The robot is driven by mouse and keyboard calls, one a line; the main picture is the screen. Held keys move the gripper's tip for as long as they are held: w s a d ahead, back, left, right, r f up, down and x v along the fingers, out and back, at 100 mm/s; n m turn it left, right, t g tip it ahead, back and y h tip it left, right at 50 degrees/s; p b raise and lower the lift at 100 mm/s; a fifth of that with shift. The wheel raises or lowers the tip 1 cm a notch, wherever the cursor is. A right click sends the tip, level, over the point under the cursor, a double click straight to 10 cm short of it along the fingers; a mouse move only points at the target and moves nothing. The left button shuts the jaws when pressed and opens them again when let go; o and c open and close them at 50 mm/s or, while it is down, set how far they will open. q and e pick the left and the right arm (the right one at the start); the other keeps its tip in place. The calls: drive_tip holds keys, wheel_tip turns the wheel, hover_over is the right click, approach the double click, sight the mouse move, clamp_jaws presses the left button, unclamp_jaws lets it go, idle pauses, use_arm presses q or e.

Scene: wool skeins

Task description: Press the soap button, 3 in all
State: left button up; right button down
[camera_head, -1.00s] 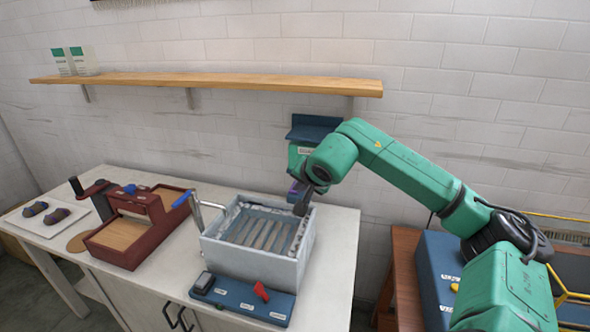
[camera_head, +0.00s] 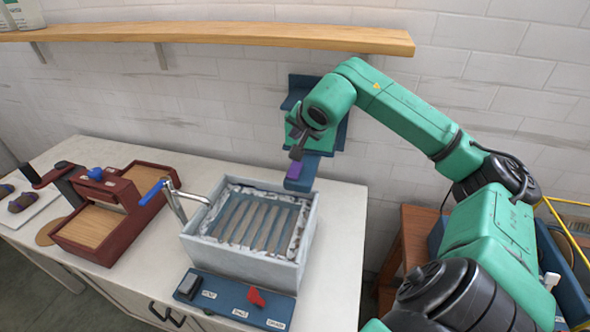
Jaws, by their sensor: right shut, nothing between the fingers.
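A dark blue and green unit (camera_head: 338,135) is fixed on the wall behind the grey basin. A purple block (camera_head: 294,170), perhaps the soap button, sits low on it, on a blue ledge (camera_head: 300,184). My right gripper (camera_head: 297,153) is shut and empty, pointing down just above the purple block. A small gap seems to show between them. My right wrist hides much of the unit, and I cannot read any label on it. My left gripper is not in view.
The slatted grey basin (camera_head: 303,248) with a blue-handled tap (camera_head: 172,200) stands below. A blue panel (camera_head: 222,299) with a red lever (camera_head: 256,297) lies in front. A dark red wooden device (camera_head: 110,240) stands left. A shelf (camera_head: 200,34) runs above.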

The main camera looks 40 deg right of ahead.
sight(291, 164)
drive_tip(key=f+b, duration=0.1)
drive_tip(key=f, duration=0.1)
drive_tip(key=f+b, duration=0.2)
drive_tip(key=shift+w+d+f, duration=0.15)
drive_tip(key=shift+w+f, duration=0.05)
drive_tip(key=shift+f, duration=0.15)
wheel_tip(291, 164, down, 3)
drive_tip(key=b, duration=0.3)
drive_tip(key=shift+s+b, duration=0.15)
drive_tip(key=shift+b, duration=0.15)
drive_tip(key=shift+f, duration=0.4)
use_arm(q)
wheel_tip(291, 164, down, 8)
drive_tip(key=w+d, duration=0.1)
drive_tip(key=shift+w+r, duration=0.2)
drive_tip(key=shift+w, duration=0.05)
use_arm(e)
drive_tip(key=shift+r, duration=0.15)
use_arm(q)
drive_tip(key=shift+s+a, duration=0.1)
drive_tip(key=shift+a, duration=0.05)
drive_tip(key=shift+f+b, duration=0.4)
drive_tip(key=shift+b, duration=0.2)
use_arm(e)
drive_tip(key=shift+f, duration=0.45)
